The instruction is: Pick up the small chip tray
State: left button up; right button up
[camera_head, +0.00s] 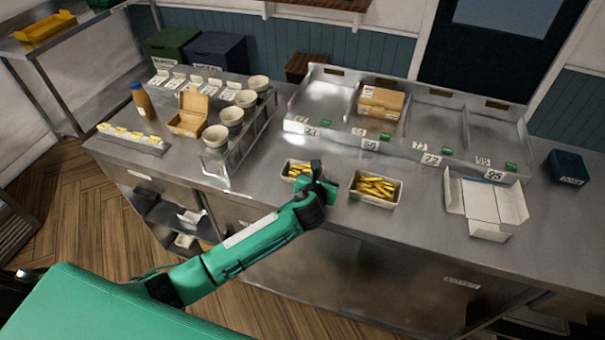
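Two pale trays of yellow chips stand on the steel counter. The smaller-looking chip tray (286,176) is left of the larger chip tray (359,194). My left arm reaches in from the lower left, and my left gripper (317,172) is at the right side of the smaller tray, covering part of it. The fingers are small and dark, and I cannot tell whether they are open, shut or touching the tray. The larger tray is just right of my gripper. My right gripper is not in view.
An open white carton (483,205) lies on the right of the counter (420,235). Numbered steel bays with a brown box (382,102) line the back. A rack of cups (231,116), an open brown box (188,118) and a bottle (142,100) stand left. The front counter strip is clear.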

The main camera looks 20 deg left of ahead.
pick_arm(q)
jog(key=shift+w+a+f, duration=0.1)
jog(key=shift+w, duration=0.1)
grip_shut()
